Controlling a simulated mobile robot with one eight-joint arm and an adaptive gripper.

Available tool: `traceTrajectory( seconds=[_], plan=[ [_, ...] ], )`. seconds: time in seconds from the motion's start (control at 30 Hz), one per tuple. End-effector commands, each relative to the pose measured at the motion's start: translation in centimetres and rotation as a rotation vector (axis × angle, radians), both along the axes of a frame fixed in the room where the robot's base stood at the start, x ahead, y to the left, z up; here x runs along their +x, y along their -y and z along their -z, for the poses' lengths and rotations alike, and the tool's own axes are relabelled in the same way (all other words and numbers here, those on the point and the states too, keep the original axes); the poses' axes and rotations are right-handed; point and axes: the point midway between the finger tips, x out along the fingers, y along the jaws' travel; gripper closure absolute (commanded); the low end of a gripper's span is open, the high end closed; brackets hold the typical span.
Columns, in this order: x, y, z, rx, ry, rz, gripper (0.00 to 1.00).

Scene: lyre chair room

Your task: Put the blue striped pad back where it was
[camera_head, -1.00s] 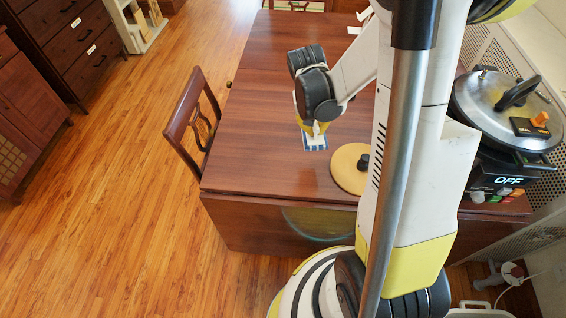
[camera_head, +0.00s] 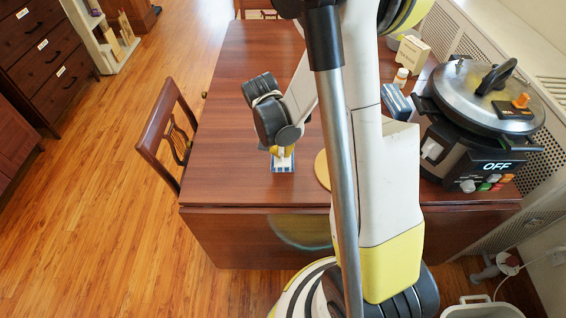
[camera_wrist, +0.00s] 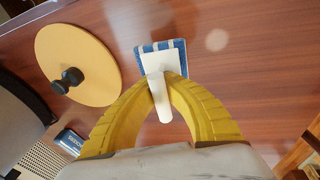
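The blue striped pad (camera_head: 283,166) has a white middle and a white handle, and is on or just above the brown table (camera_head: 240,110) near its front edge. In the wrist view the pad (camera_wrist: 163,61) shows beyond my fingertips. My gripper (camera_head: 281,151) is above the pad. In the wrist view its yellow fingers (camera_wrist: 159,90) close on the white handle from both sides. I cannot tell whether the pad touches the table.
A round yellow lid (camera_wrist: 78,64) with a black knob lies beside the pad, partly hidden by my arm in the head view. A cooker (camera_head: 480,110), a blue box (camera_head: 397,102) and a small bottle (camera_head: 401,76) stand at the right. A chair (camera_head: 165,130) stands at the left edge.

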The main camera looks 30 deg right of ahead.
Motion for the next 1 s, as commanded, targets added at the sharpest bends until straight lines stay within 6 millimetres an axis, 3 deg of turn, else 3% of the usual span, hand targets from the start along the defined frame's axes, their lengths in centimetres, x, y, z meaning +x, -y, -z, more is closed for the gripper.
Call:
traceTrajectory(
  seconds=[0.27,0.63,0.67,0.73,0.77,1.0],
  plan=[
    [0.0,0.0,3.9,0.0,0.0,0.0,1.0],
    [0.0,0.0,4.3,0.0,0.0,0.0,1.0],
    [0.0,0.0,4.3,0.0,0.0,0.0,0.99],
    [0.0,0.0,4.2,0.0,0.0,0.0,0.77],
    [0.0,0.0,4.2,0.0,0.0,0.0,0.73],
    [0.0,0.0,4.1,0.0,0.0,0.0,0.73]
  ],
)
